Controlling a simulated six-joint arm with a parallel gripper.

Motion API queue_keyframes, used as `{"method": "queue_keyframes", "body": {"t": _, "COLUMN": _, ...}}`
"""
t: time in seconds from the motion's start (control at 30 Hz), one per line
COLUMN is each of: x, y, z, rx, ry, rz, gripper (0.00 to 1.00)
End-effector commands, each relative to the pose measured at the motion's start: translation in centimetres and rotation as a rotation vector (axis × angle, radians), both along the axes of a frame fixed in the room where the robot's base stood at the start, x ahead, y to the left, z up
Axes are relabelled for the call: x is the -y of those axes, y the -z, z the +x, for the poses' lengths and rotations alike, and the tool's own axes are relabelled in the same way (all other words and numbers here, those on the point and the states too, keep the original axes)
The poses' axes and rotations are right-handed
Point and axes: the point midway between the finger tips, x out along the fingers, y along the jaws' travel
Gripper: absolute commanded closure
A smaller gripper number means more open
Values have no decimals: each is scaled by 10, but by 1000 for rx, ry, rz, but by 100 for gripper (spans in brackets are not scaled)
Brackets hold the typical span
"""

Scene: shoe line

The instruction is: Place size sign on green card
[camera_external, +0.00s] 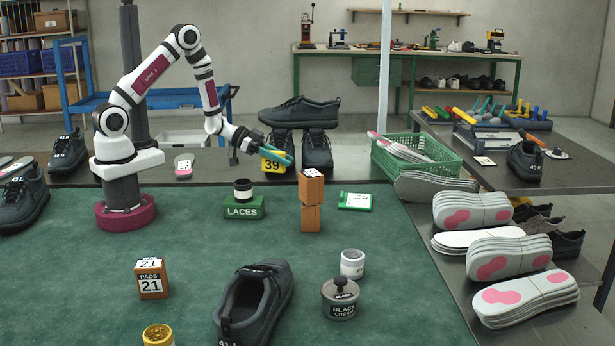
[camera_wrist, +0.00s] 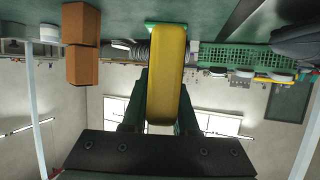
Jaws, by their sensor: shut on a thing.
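The yellow size sign (camera_external: 273,162) reads 39 and is held in the air over the back of the green mat. My gripper (camera_external: 287,150) is shut on it. In the wrist view the sign (camera_wrist: 167,75) stands between the two dark green fingers. The green card (camera_external: 356,201) lies flat on the mat, right of the sign and right of the stacked orange boxes. It has a white printed face and nothing on it. In the wrist view a strip of the card (camera_wrist: 150,26) shows behind the sign's far end; the sign hides part of it.
Two stacked orange boxes (camera_external: 312,203) stand between sign and card. A green LACES box (camera_external: 243,207) with a jar on top is left of them. A green basket of insoles (camera_external: 418,150) stands behind the card. Dark shoes (camera_external: 300,112) are stacked behind the sign.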

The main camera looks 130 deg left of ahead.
Motion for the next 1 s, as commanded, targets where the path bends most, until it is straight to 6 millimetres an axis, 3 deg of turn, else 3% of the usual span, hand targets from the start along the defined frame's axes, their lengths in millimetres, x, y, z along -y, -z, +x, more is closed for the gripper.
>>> {"method": "queue_keyframes", "body": {"t": 0.13, "x": -9, "y": -19, "z": 7, "rx": 1, "ry": -11, "rz": 2, "gripper": 100}}
{"method": "queue_keyframes", "body": {"t": 0.27, "x": -40, "y": -20, "z": 34, "rx": 2, "ry": -61, "rz": 1, "gripper": 100}}
{"method": "queue_keyframes", "body": {"t": 0.43, "x": -85, "y": -25, "z": 105, "rx": 4, "ry": -174, "rz": 2, "gripper": 100}}
{"method": "queue_keyframes", "body": {"t": 0.5, "x": -93, "y": -28, "z": 139, "rx": 5, "ry": -218, "rz": 0, "gripper": 100}}
{"method": "queue_keyframes", "body": {"t": 0.63, "x": -94, "y": -33, "z": 187, "rx": 3, "ry": -274, "rz": -1, "gripper": 100}}
{"method": "queue_keyframes", "body": {"t": 0.77, "x": -91, "y": -29, "z": 207, "rx": 1, "ry": -297, "rz": -3, "gripper": 100}}
{"method": "queue_keyframes", "body": {"t": 1.0, "x": -91, "y": 24, "z": 208, "rx": -1, "ry": -302, "rz": -4, "gripper": 100}}
